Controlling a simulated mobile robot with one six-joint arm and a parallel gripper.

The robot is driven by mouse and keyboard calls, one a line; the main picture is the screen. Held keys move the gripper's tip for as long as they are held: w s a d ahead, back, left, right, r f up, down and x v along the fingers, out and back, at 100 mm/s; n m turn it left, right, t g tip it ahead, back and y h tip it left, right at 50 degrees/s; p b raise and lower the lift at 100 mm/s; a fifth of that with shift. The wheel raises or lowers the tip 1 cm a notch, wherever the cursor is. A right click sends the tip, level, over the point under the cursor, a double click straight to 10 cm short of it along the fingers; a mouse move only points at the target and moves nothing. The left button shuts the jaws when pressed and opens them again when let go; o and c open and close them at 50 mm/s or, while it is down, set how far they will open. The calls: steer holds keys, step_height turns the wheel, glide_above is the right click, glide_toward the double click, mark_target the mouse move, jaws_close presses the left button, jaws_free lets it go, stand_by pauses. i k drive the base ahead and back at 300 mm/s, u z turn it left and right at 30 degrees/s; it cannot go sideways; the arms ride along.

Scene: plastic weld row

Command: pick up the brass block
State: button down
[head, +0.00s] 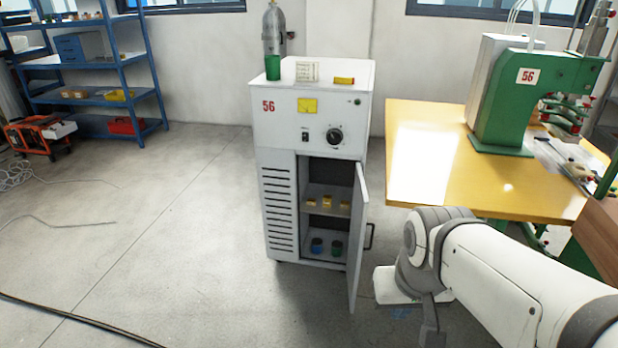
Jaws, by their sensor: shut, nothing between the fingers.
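Several small yellow, brass-coloured pieces (327,201) stand in a row on the middle shelf of an open white cabinet (276,207). They are too small to tell which is the brass block, or whether all are alike. The cabinet door (357,240) is swung open toward me, and its edge is close to the rightmost piece. My arm comes in from the lower right and bends to the right of the door, apart from it. I cannot make out my gripper's fingers in this view.
Dark round pots with blue and green (337,248) stand on the cabinet's bottom shelf. A yellow table (430,150) with a green machine (520,95) is at right. The floor left is mostly clear, with cables.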

mark_target(327, 200)
steer(key=i, duration=1)
steer(key=u, duration=0.05)
